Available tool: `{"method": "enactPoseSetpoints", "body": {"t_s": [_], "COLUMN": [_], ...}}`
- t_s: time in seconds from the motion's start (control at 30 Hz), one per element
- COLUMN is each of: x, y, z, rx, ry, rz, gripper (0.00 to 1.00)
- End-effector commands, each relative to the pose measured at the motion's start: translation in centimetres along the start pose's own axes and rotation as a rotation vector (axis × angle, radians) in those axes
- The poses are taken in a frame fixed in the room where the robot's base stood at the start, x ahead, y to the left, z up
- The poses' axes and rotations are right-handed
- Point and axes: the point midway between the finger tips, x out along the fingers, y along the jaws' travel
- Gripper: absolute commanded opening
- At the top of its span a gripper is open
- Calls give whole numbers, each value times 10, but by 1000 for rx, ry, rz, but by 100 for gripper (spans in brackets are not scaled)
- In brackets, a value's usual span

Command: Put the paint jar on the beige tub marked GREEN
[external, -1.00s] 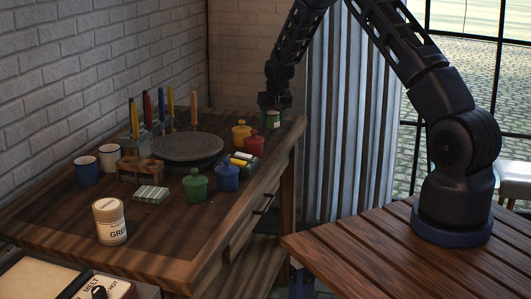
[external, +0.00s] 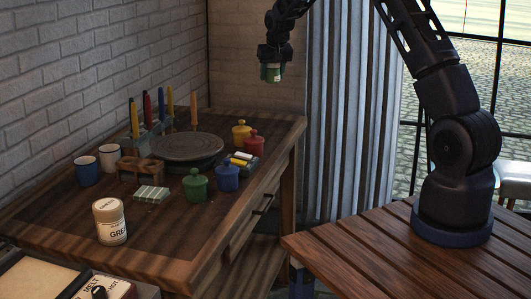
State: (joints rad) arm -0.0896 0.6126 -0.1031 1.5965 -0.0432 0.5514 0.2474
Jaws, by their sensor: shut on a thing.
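The paint jar (external: 272,73), dark green with a pale label, hangs in my gripper (external: 272,62) above the far right end of the wooden table. My gripper is shut on its upper part, and the jar is clear of the tabletop. The beige tub marked GREEN (external: 109,222) stands upright at the table's near left; the end of its lettering is turned out of sight. Nothing stands on its lid. My gripper is far behind and to the right of the tub.
Lidded pots in green (external: 195,187), blue (external: 227,178), red (external: 254,142) and yellow (external: 241,132) line the right side. Mugs (external: 87,170) and a striped block (external: 151,194) are near the tub.

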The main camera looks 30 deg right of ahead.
Motion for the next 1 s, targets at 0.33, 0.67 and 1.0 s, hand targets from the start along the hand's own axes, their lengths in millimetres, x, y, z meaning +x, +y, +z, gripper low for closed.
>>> {"method": "enactPoseSetpoints", "body": {"t_s": [0.33, 0.67, 1.0], "x": [-18, -57, -106], "y": [-80, -211, -333], "z": [18, 67, 139], "rx": [-80, -221, -367], "ry": [1, 1, 0], "rz": [-34, -91, -151], "gripper": [23, 23, 23]}}
